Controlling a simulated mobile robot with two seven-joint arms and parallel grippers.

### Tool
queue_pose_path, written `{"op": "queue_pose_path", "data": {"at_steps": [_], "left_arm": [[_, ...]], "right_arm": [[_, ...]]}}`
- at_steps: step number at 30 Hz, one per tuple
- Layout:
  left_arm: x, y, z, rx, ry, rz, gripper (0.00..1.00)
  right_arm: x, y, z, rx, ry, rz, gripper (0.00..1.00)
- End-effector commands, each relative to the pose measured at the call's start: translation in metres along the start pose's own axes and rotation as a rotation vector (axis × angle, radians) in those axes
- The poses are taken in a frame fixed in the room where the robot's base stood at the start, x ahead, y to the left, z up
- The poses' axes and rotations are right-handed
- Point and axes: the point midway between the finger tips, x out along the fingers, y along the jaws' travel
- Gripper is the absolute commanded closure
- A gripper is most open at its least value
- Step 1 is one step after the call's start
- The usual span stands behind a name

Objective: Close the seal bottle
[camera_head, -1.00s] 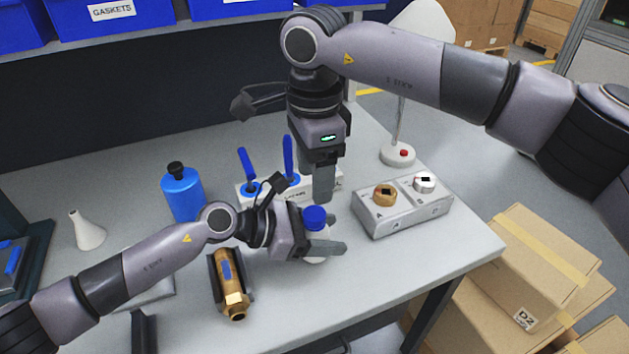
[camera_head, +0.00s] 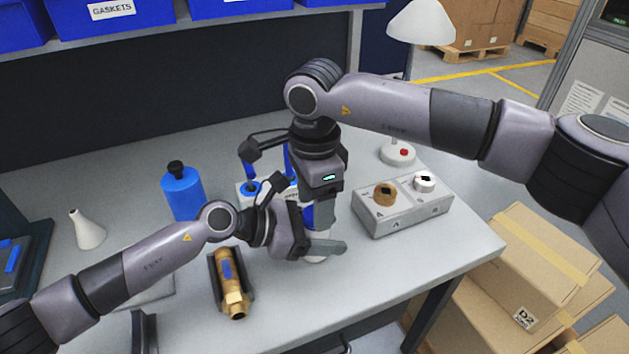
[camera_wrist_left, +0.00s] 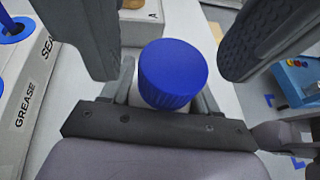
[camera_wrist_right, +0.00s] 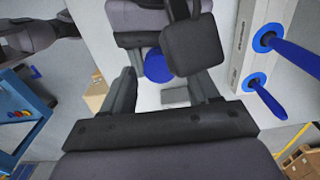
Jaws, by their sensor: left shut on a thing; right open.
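The seal bottle is white with a ribbed blue cap (camera_wrist_left: 172,72) on top. The cap also shows in the right wrist view (camera_wrist_right: 158,66) and partly in the head view (camera_head: 308,214). My left gripper (camera_head: 325,248) is shut on the bottle's body, below the cap; little of the white body shows. My right gripper (camera_head: 320,214) points down from above, open, with its fingers on either side of the cap. In the left wrist view a gap shows between the cap and these dark fingers. How firmly the cap sits cannot be told.
A holder with blue-handled tools (camera_wrist_right: 290,60) stands close behind the grippers. A grey box with two knobs (camera_head: 405,208) is to the right. A brass fitting (camera_head: 232,285) lies in a dark cradle at front left. A blue bottle (camera_head: 182,195) and white cone (camera_head: 87,230) stand left.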

Motion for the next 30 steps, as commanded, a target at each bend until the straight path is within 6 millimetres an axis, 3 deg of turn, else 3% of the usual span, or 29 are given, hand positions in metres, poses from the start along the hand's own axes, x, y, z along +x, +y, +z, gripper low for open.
{"op": "queue_pose_path", "data": {"at_steps": [4,13,14,18,19,24,30], "left_arm": [[0.0,0.0001,0.0003,0.0,0.0,0.0,1.0],[0.0,0.0001,0.0002,0.0,0.0,0.0,1.0],[0.0,0.0001,0.0002,0.0,0.0,0.0,1.0],[0.0,0.0001,0.0002,0.0,0.0,0.0,1.0],[0.0,0.0001,0.0002,0.0,0.0,0.0,1.0],[0.0,0.0001,0.0002,0.0,0.0,0.0,1.0],[0.0,0.0002,0.0001,0.0,0.0,0.0,1.0]], "right_arm": [[0.0099,0.0001,-0.0001,0.0,0.0,0.0,0.4],[0.0117,0.0,0.0,0.0,0.0,-0.001,0.4],[0.0117,0.0,0.0,0.0,0.0,-0.001,0.46],[0.0115,0.0,0.0,0.0,0.0,-0.001,0.92],[0.0115,0.0,0.0,0.0,0.0,-0.001,0.97],[0.0114,0.0,0.0,0.017,0.0,-0.001,0.97],[0.0114,-0.0001,0.0001,0.204,0.0,-0.001,0.97]]}}
